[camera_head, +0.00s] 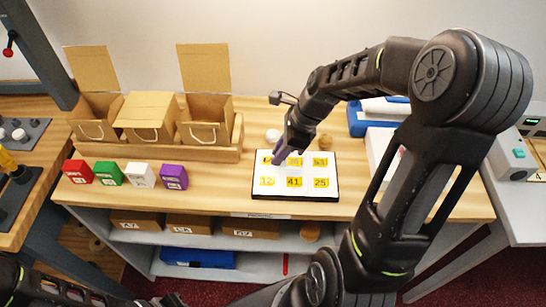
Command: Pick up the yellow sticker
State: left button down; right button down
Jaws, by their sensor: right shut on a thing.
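A white sheet with a black edge (292,196) lies on the wooden counter and carries several yellow numbered stickers. The front row reads 12 (267,182), 41 (293,182) and 25 (321,183); a sticker reading 53 (320,162) is at the back right. My right gripper (279,158) points down at the back left of the sheet. It is shut on a yellow sticker there, mostly hidden by the fingers; I cannot tell if it is off the sheet. My left arm shows at the bottom left; its gripper (172,300) is dark and barely visible at the bottom edge.
Red (78,172), green (109,173), white (142,175) and purple (174,177) blocks stand left of the sheet. A round white thing (273,135) is behind the sheet.

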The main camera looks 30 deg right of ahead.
notch_tip(320, 180, up, 10)
dwell(0.6)
dwell(0.4)
notch_tip(320, 180, up, 4)
jog(key=p, duration=0.3)
jog(key=shift+p, duration=0.35)
